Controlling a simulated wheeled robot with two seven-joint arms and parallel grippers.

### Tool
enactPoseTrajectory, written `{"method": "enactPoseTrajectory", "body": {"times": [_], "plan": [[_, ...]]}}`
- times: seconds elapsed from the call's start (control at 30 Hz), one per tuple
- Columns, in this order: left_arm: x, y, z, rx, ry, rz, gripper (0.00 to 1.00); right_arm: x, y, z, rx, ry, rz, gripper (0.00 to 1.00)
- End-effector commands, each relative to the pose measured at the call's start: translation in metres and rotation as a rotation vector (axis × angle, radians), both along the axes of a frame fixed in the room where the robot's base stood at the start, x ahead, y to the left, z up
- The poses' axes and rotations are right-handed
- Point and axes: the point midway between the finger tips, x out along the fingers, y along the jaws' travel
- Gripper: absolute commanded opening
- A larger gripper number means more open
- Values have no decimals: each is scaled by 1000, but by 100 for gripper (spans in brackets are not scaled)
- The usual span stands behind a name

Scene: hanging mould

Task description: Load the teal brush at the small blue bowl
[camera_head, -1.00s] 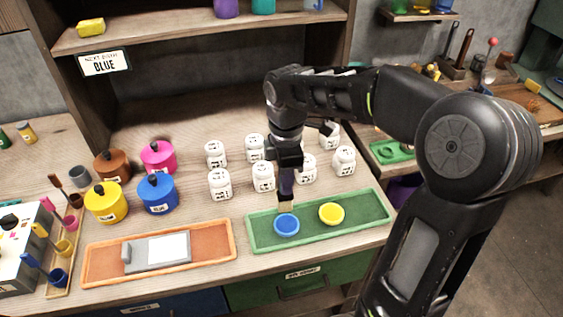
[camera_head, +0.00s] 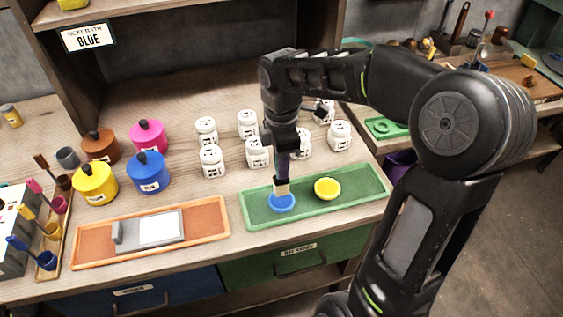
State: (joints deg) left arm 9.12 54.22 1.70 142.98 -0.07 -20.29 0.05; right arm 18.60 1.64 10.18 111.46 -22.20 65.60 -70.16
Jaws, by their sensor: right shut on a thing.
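My right gripper (camera_head: 283,152) is shut on an upright brush with a dark purple-blue handle (camera_head: 283,168) and pale bristles (camera_head: 282,187); its colour does not read as teal here. The bristle end points down at the small blue bowl (camera_head: 282,205) and overlaps its back part, with a dark blue tint at the tip. I cannot tell for certain how deep the tip is. The bowl sits on a green tray (camera_head: 355,203). My left gripper is not in view.
A small yellow bowl (camera_head: 327,188) stands right of the blue one on the tray. Several white jars (camera_head: 212,161) stand just behind. An orange tray (camera_head: 205,237) with a grey block lies left.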

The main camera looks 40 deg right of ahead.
Motion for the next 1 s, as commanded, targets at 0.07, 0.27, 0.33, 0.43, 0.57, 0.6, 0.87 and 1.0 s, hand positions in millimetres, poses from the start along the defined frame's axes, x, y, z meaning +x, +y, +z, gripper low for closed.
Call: {"method": "enactPoseTrajectory", "body": {"times": [0.07,0.27,0.33,0.43,0.57,0.6,0.87,1.0], "plan": [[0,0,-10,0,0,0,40,0,0,-11,0,0,0,0],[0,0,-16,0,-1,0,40,0,0,-19,0,-1,0,0],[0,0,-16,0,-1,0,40,0,0,-19,0,-1,0,0],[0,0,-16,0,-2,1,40,0,0,-19,0,-1,0,0],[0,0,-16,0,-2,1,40,0,0,-19,0,-1,0,0],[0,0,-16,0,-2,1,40,0,0,-19,0,-1,0,0],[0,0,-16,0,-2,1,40,0,0,-19,0,-1,0,0],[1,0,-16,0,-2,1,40,0,0,-19,0,-1,0,0]]}}
